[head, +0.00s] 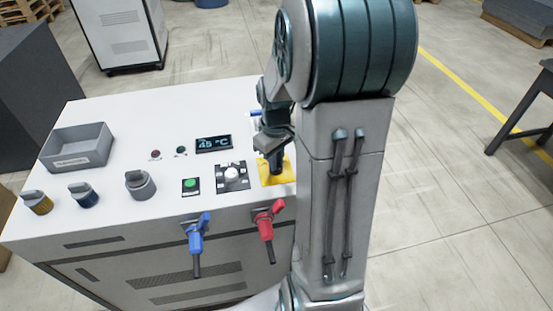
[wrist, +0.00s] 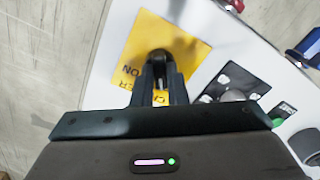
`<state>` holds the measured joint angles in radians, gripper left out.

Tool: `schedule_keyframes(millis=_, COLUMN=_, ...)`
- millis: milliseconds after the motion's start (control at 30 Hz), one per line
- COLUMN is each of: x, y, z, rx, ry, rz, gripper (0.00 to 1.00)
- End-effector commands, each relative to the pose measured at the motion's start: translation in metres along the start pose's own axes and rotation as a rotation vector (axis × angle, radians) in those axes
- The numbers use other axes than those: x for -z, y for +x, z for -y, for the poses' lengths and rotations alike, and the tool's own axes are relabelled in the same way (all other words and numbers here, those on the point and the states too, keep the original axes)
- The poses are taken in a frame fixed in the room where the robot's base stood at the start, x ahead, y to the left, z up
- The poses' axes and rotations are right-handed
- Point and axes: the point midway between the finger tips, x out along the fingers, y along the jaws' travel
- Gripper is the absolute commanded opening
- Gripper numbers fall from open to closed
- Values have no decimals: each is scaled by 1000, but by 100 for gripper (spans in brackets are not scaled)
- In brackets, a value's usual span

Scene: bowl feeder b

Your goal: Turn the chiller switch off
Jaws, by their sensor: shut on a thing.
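The chiller switch's yellow plate (head: 287,177) lies at the right end of the white console top. In the wrist view the plate (wrist: 143,42) shows dark lettering, upside down and partly covered, with "ON" readable beside the switch. The black switch knob (wrist: 158,56) sits between my fingertips. My gripper (wrist: 160,75) is shut on this knob from above. In the head view my gripper (head: 276,165) covers the knob, so its angle is hard to tell.
The console top (head: 110,125) carries a grey tray (head: 77,147), a display reading 45 °C (head: 213,143), a green button (head: 190,185) and a white round control (head: 232,175). Blue (head: 196,238) and red (head: 266,228) valve handles stick out from the front edge.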

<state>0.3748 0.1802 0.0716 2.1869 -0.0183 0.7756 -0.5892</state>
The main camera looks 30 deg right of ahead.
Motion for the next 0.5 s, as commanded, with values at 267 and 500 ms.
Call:
schedule_keyframes(millis=267, x=1, y=-1, z=0, rx=-2, ry=-152, rz=-2, gripper=0)
schedule_keyframes(millis=500, x=1, y=-1, z=0, rx=-2, ry=-212, rz=-3, gripper=0)
